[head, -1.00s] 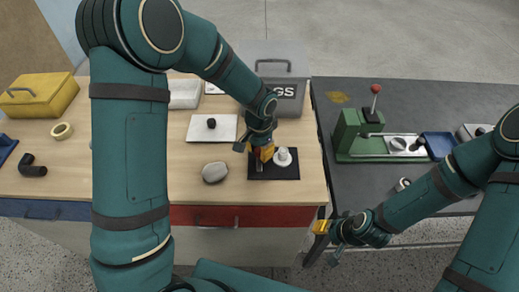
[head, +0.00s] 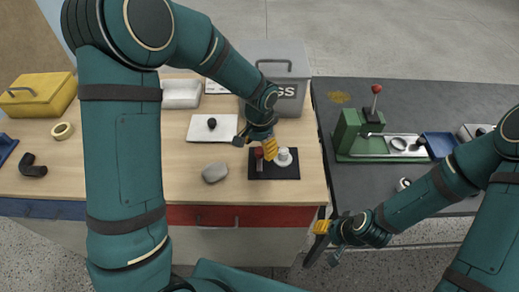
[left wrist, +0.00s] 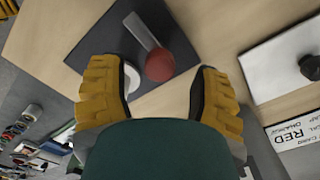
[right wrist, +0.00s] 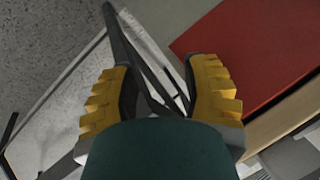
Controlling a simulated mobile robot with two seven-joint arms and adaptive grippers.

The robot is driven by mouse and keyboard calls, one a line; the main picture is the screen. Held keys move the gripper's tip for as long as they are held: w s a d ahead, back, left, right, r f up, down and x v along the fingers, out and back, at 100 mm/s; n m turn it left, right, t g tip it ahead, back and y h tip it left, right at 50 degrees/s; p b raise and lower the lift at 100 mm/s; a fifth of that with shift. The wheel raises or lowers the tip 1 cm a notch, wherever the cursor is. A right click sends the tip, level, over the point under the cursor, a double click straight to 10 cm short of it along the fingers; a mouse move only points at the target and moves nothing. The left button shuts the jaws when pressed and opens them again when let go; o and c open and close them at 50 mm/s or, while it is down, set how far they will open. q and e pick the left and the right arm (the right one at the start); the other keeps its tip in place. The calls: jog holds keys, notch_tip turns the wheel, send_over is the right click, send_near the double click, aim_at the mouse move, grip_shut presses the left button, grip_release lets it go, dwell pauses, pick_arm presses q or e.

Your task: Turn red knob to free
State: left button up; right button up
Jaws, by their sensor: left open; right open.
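The red knob (head: 259,153) sits on a dark square plate (head: 289,175) on the wooden table. A grey lever runs from the knob toward the table's front edge. In the left wrist view the round red knob (left wrist: 160,65) and its grey lever (left wrist: 141,31) lie ahead, between my open fingers but beyond the tips. My left gripper (head: 264,146) is open and empty, just above and behind the knob. A white round part (head: 284,159) stands beside the knob on the plate. My right gripper (head: 321,226) is open and empty, low by the table's front right corner, away from the knob.
A white board with a black knob (head: 212,124) and a grey stone (head: 215,172) lie left of the plate. A grey bin (head: 291,98) stands behind. A dark bench with a green press (head: 351,133) is at the right.

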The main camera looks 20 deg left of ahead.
aim_at(259, 151)
pick_arm(q)
notch_tip(259, 151, up, 10)
dwell(0.3)
jog(key=shift+s+f, duration=0.15)
pick_arm(e)
jog(key=shift+s, duration=0.15)
